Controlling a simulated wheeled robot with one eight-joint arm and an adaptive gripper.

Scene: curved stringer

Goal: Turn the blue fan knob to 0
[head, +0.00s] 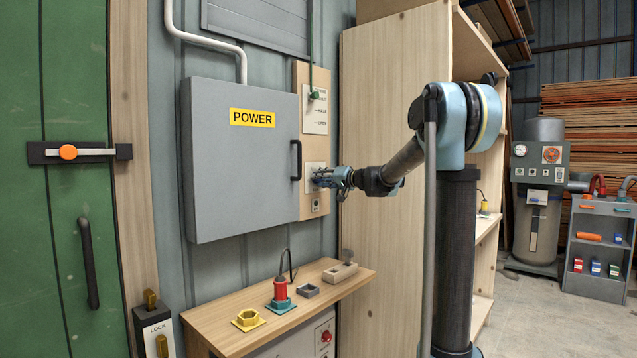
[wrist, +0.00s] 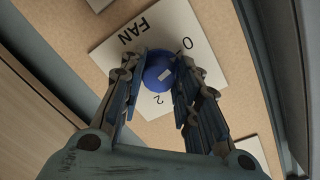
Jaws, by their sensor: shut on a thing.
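The blue fan knob (wrist: 159,72) sits on a white plate (wrist: 113,47) marked FAN, with a 0 and a 2 showing in the wrist view. A pale mark on the knob lies between the centre and its lower right, but which number it points at is hard to tell. My gripper (wrist: 160,85) is shut on the knob, with one finger on each side. In the head view my gripper (head: 322,178) reaches the plate on the wooden panel, and it hides the knob there.
A grey POWER cabinet (head: 235,160) with a black handle stands just left of the panel (head: 314,75). A plate with a green lever (head: 315,96) is above. A tall wooden shelf (head: 395,100) is close on the right. A wooden bench (head: 225,325) with small items lies below.

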